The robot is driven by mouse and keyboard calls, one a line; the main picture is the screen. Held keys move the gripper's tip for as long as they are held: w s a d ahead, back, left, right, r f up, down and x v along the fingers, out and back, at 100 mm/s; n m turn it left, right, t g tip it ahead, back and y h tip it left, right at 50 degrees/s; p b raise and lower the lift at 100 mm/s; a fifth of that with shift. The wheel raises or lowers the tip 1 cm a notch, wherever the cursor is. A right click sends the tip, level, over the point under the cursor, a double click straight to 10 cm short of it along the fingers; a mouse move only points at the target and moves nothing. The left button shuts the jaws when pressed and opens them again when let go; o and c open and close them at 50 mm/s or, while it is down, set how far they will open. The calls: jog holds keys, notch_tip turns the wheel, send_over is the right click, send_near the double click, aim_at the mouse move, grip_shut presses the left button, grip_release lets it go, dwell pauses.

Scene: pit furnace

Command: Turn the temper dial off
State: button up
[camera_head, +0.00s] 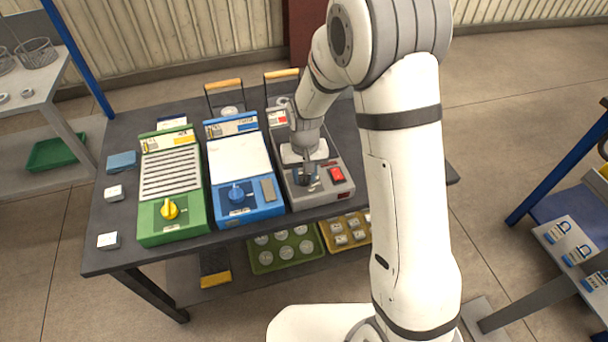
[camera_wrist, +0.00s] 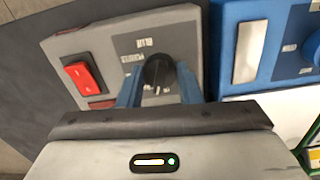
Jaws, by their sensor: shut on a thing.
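My gripper (camera_head: 305,176) points down over the front of the grey unit (camera_head: 337,196), the right one of three on the table. In the wrist view my gripper (camera_wrist: 159,84) has its two bluish fingers on either side of a black dial (camera_wrist: 158,68) and is shut on it. The dial sits on a dark panel (camera_wrist: 128,42) with small white labels, too blurred to read. The dial's exact pointing is hard to tell. A red rocker switch (camera_head: 337,174) is just right of the dial; it also shows in the wrist view (camera_wrist: 82,76).
A blue unit (camera_head: 240,160) with a blue dial (camera_head: 236,194) stands close on the left, and a green unit (camera_head: 172,226) with a yellow dial (camera_head: 169,209) beyond it. Small white blocks and a blue block (camera_head: 121,161) lie at the table's left.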

aim_at(305, 175)
jog(key=shift+n+b, duration=0.35)
jog(key=shift+n, duration=1.55)
jog(key=o, duration=1)
jog(key=shift+c, duration=0.2)
jog(key=shift+r, duration=0.1)
notch_tip(305, 175, up, 8)
jog(key=shift+f, duration=0.25)
